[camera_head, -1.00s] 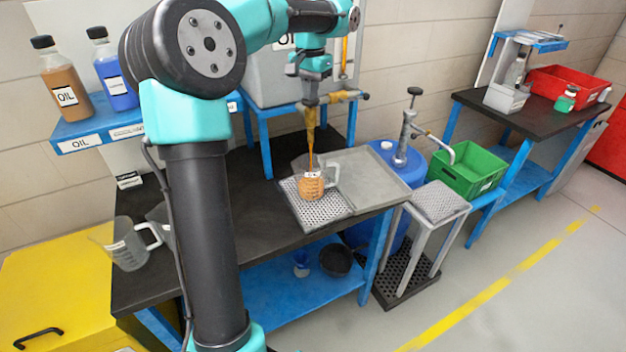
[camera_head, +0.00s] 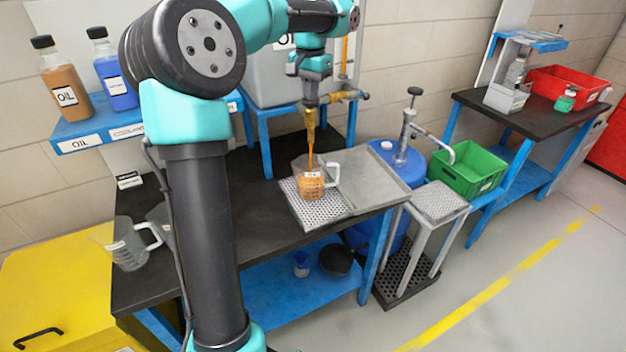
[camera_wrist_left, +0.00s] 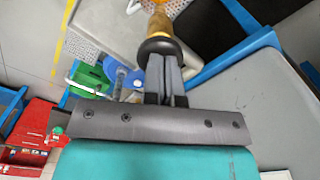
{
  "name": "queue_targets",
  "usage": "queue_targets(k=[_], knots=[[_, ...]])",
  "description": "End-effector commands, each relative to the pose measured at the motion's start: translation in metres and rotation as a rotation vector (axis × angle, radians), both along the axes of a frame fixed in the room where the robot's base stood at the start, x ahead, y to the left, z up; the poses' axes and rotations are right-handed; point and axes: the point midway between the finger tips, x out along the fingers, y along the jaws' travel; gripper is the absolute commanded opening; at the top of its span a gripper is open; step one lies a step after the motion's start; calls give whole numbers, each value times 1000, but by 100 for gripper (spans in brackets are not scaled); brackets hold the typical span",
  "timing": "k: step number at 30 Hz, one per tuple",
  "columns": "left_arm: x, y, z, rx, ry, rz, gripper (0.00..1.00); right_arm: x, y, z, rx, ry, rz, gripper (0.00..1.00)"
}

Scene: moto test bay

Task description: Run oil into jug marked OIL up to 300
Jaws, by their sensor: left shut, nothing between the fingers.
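The clear jug (camera_head: 311,180) with a white label stands on the perforated drip grate under the brass tap (camera_head: 311,125). Amber oil runs from the spout into it, and the jug is well filled with oil. The level against its marks is too small to read. My left gripper (camera_head: 309,98) is at the top of the tap, pointing down, its fingers shut with nothing between them. In the left wrist view the shut fingers (camera_wrist_left: 166,80) sit right over the dark top of the tap (camera_wrist_left: 160,44). My right gripper is not in view.
The grey tank (camera_head: 275,75) stands behind the tap. An empty jug (camera_head: 128,243) is at the bench's left end. Bottles of oil (camera_head: 63,82) and blue liquid (camera_head: 116,80) stand on the shelf. A blue drum (camera_head: 398,165) with a pump is to the right.

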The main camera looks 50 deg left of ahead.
Motion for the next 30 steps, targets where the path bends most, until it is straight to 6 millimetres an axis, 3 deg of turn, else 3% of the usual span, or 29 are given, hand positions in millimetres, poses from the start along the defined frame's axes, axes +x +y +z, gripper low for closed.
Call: queue_targets(k=[17,30], knots=[[0,0,1,0,1,0,0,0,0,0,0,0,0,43],[1,0,38,0,-1,0,0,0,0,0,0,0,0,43]])
